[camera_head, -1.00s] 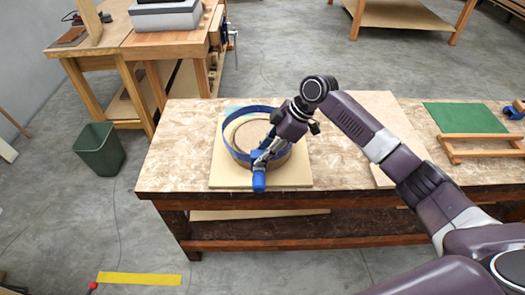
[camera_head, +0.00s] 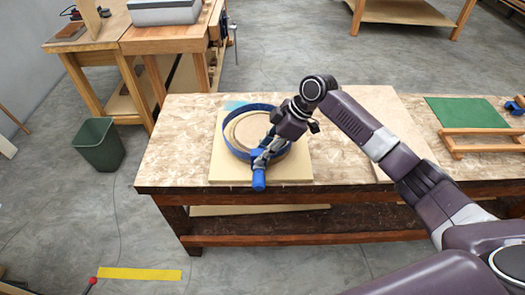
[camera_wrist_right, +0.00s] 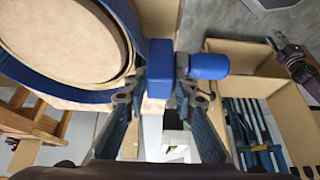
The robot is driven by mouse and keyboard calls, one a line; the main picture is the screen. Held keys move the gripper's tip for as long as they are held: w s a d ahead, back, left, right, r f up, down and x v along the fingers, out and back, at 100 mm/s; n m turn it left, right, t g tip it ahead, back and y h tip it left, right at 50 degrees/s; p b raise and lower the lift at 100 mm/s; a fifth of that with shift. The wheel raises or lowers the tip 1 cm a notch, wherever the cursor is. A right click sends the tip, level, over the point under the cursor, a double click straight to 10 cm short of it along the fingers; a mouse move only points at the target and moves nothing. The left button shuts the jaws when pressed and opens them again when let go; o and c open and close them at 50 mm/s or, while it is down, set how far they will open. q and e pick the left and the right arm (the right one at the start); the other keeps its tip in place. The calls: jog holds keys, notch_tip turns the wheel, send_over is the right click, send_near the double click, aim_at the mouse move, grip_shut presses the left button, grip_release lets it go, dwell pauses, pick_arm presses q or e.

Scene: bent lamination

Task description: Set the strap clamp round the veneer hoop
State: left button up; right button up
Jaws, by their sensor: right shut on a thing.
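The veneer hoop (camera_head: 232,132) is a tan ring lying flat on a pale square board on the bench. The strap clamp (camera_head: 226,143) is a blue band with a blue block and a blue handle (camera_head: 259,181) at the front. The band runs around the hoop, near its height, with a small gap visible in places. My right gripper (camera_head: 262,160) is shut on the clamp's block (camera_wrist_right: 160,62), with its fingers on both sides; the block hides the front of the hoop. A purple-grey arm with a small gripper (camera_wrist_right: 275,41), apparently my left, shows far off in the right wrist view.
The pale board (camera_head: 222,173) lies on the speckled workbench (camera_head: 175,160). A green mat (camera_head: 463,113) and a wooden rack (camera_head: 480,133) lie at its right. A grey-green bin (camera_head: 99,145) stands on the floor. An open tan box (camera_wrist_right: 225,92) with blue bars shows in the wrist view.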

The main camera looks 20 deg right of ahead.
jog(key=shift+f, duration=0.1)
jog(key=shift+f+b, duration=0.75)
jog(key=shift+f, duration=1.15)
jog(key=o, duration=1.2)
jog(key=shift+c, duration=0.2)
jog(key=v, duration=1.2)
